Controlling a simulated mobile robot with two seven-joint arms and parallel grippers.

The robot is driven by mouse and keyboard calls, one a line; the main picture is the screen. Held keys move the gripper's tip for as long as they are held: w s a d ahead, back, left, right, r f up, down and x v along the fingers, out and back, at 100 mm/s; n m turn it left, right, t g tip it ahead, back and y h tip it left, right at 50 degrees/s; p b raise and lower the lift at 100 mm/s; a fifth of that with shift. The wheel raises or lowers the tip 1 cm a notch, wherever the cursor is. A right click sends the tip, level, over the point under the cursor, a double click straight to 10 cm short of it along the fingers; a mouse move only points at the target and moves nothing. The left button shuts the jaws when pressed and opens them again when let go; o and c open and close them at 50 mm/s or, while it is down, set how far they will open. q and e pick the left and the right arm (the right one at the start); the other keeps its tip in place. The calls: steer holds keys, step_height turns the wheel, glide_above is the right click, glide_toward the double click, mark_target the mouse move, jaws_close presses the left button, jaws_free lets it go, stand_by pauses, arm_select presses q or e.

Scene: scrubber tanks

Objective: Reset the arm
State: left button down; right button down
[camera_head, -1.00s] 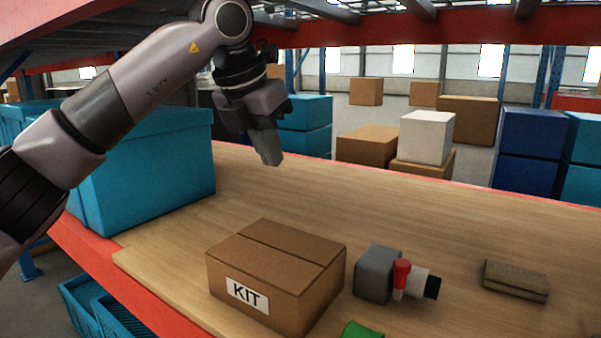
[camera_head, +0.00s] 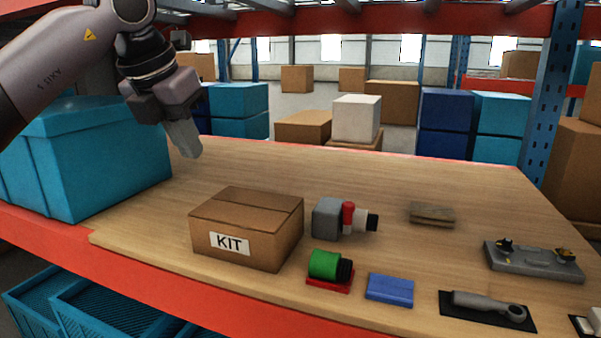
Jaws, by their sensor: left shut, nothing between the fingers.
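My left arm comes in from the upper left. Its gripper (camera_head: 186,146) points down over the back left of the wooden shelf board, with its fingers together and nothing between them. It hangs behind and to the left of the cardboard KIT box (camera_head: 230,243) and to the right of the large teal bin (camera_head: 95,155). It appears apart from both. My right gripper is out of view.
On the board (camera_head: 400,175) are a grey block with a red valve (camera_head: 328,218), a green cylinder (camera_head: 325,264), a blue block (camera_head: 390,289), a brown pad (camera_head: 431,213), a grey fixture (camera_head: 533,260) and a grey tool (camera_head: 488,306). A blue upright (camera_head: 551,90) stands at right.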

arm_select(q)
steer(key=s+d+f+n+g+h+p, duration=0.1)
steer(key=s+d+f+g+h, duration=0.25)
steer(key=d+f+h, duration=0.55)
steer(key=s+d+f+n+g+h, duration=0.1)
steer(key=s+d+f+g+h, duration=0.1)
steer(key=s+d+f+h, duration=0.55)
steer(key=w+a+f+n+t+y, duration=0.1)
steer(key=a+f+n+t+y, duration=0.35)
steer(key=f+n+t, duration=0.65)
steer(key=w+a+f+n+t+y, duration=0.2)
steer(key=a+f+n+t+y, duration=0.45)
steer(key=n, duration=0.85)
steer(key=s+a+f+n+g+y, duration=0.2)
steer(key=s+a+f+n+g, duration=0.1)
steer(key=s+f, duration=0.6)
steer(key=s+a+f+n+g+y+p, duration=0.1)
steer(key=s+a+f+n+g+y, duration=0.2)
steer(key=s+a+f+n, duration=0.3)
steer(key=s+f, duration=0.3)
steer(key=shift+a+n, duration=0.15)
steer(key=shift+n, duration=0.15)
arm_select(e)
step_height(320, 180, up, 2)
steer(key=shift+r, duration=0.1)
